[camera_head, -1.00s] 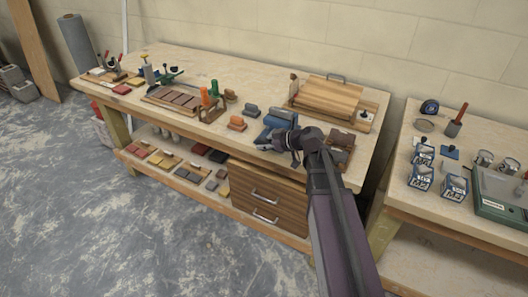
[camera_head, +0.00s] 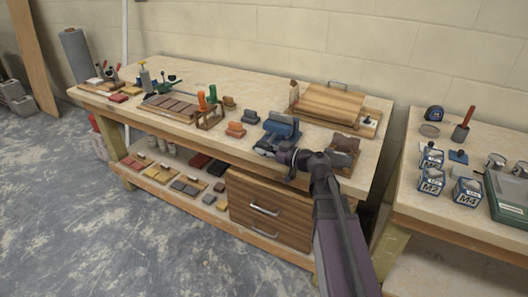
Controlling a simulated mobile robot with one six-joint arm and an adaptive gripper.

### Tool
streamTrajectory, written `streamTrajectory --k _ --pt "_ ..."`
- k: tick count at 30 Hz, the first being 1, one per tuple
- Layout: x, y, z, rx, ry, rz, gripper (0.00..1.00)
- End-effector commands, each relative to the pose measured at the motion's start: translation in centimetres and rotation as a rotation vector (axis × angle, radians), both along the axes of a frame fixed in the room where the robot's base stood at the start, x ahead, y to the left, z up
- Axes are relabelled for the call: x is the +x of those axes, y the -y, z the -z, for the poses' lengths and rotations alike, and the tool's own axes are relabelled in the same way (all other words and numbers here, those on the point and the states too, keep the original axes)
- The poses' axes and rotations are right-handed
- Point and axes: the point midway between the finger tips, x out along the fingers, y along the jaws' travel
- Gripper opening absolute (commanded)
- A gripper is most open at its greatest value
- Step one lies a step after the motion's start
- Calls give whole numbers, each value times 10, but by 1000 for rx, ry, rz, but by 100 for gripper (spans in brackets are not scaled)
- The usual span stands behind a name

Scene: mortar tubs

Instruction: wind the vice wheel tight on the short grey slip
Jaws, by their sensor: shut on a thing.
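The blue vice (camera_head: 283,128) stands near the front edge of the workbench, right of the middle. My gripper (camera_head: 264,150) is at the vice's front, low on its near side, shut on what looks like the vice wheel. The wheel is mostly hidden by my fingers and wrist. I cannot make out the short grey slip between the vice jaws at this size.
Orange (camera_head: 236,129) and blue-grey (camera_head: 250,117) blocks stand left of the vice. A drawer unit (camera_head: 268,207) is below.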

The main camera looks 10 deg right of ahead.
Motion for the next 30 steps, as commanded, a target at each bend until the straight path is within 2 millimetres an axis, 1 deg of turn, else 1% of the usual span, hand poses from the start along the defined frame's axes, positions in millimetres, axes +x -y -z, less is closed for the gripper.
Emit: streamTrajectory --k 1,8,9,11,12,30 --pt "-6 -3 1 -3 -1 -13 0" --pt "-6 -3 1 -4 -1 -13 0" --pt "-6 -3 1 -4 -1 -13 40" --pt "-6 -3 1 -3 -2 -12 57" --pt "-6 -3 1 -3 -1 -11 68" --pt "-2 -1 -2 -18 -13 -6 68"
